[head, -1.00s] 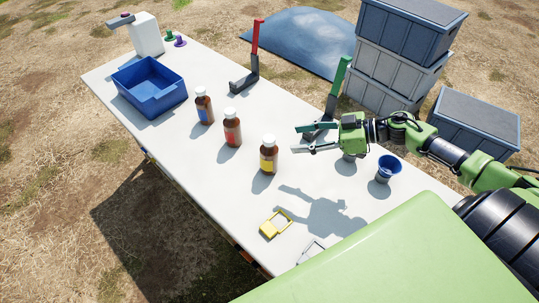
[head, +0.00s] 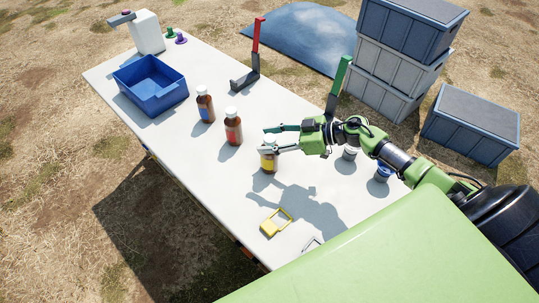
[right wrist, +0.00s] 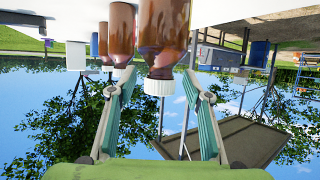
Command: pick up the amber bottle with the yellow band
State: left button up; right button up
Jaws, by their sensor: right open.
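The amber bottle with the yellow band (head: 268,163) stands upright on the white table (head: 215,185). Its upper part is partly hidden by my right gripper (head: 267,140) in the head view. The gripper is open, with its fingers at about the height of the bottle's cap. In the upside-down right wrist view, the nearest amber bottle (right wrist: 162,35) and its white cap (right wrist: 158,87) show between the spread fingers (right wrist: 158,95), with gaps on both sides. The yellow band does not show there. My left gripper is not in view.
A red-banded bottle (head: 233,128) and a blue-banded bottle (head: 205,105) stand to the left. A blue tray (head: 150,88) lies beyond them. A yellow-framed item (head: 275,222) lies nearer. Green (head: 339,80) and red (head: 256,40) uprights stand along the far edge.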

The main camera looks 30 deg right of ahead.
grip_shut()
jog(key=shift+r, duration=0.15)
dwell(0.4)
